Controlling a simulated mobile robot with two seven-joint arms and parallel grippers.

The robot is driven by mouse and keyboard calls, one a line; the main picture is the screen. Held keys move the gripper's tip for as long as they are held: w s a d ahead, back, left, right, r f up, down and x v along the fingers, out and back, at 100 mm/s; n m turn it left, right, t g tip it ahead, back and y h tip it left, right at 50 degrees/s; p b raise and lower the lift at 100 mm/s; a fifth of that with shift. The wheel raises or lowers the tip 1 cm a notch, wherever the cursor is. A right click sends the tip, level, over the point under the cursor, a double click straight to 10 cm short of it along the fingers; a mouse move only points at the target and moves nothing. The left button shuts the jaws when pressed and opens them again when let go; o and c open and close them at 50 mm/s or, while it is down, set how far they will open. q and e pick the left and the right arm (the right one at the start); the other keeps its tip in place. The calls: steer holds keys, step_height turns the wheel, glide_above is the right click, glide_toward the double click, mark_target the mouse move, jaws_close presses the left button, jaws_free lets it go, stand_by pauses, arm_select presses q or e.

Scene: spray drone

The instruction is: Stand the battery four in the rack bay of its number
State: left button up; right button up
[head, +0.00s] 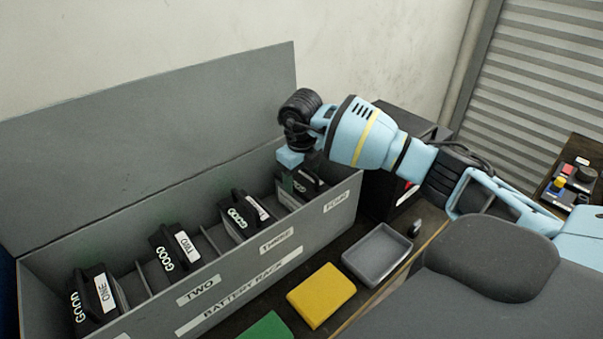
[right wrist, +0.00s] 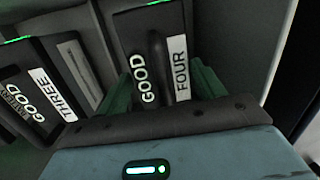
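The battery four (head: 311,179) is black and stands in the far right bay, marked FOUR, of the grey battery rack (head: 235,275). In the right wrist view the battery four (right wrist: 181,68) shows its FOUR and GOOD labels on either side of its raised handle. My right gripper (head: 296,184) is over that bay. In the right wrist view its green fingers (right wrist: 163,88) are spread on either side of the handle, with gaps to it, so it is open. The battery's lower part is hidden in the rack. My left gripper is out of view.
Batteries one (head: 98,292), two (head: 178,247) and three (head: 243,214) stand in their own bays, with dividers between. A grey tray (head: 378,283), a yellow block (head: 321,294) and a green block (head: 267,328) lie in front of the rack. A dark box (head: 385,200) stands right of it.

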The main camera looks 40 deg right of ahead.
mark_target(301, 186)
steer(key=o, duration=0.4)
steer(key=shift+r, duration=0.1)
steer(key=shift+c, duration=0.2)
step_height(301, 186, up, 12)
steer(key=s+a, duration=0.1)
steer(key=shift+s, duration=0.25)
steer(key=shift+a, duration=0.1)
